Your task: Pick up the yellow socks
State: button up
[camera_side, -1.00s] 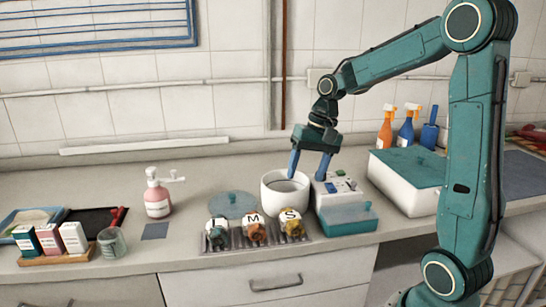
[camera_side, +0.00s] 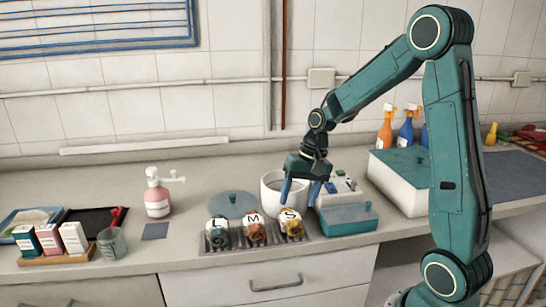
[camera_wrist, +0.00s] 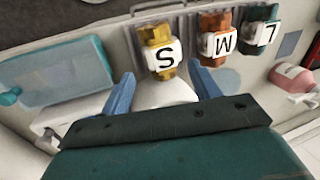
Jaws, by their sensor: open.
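The yellow socks (camera_side: 292,228) are a small bundle with a white band marked S. They lie at the right end of a grey ribbed rack (camera_side: 262,241) near the counter's front. In the wrist view the yellow socks (camera_wrist: 159,50) sit ahead of the fingers, between their lines. My gripper (camera_side: 297,198) has two blue fingers, spread apart and empty, above and behind the socks, over the white pot's right side. In the wrist view the gripper (camera_wrist: 160,85) shows both blue fingertips apart, with nothing between them but the pot below.
An orange bundle marked M (camera_side: 255,232) and a teal bundle marked L (camera_side: 218,233) lie left of the socks. A white pot (camera_side: 272,193) stands behind the rack. A teal-lidded box (camera_side: 346,219) stands close on the right. A pink pump bottle (camera_side: 157,196) is farther left.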

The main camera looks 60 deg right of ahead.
aim_at(292, 214)
jog(key=shift+w+a+f, duration=0.1)
jog(key=shift+f, duration=0.45)
jog(key=shift+f, duration=0.1)
jog(key=shift+a+x, duration=0.2)
jog(key=shift+x, duration=2.3)
jog(key=c, duration=0.7)
jog(key=shift+r, duration=0.2)
jog(key=shift+c, duration=0.2)
notch_tip(292, 214, up, 20)
jog(key=shift+f, duration=0.15)
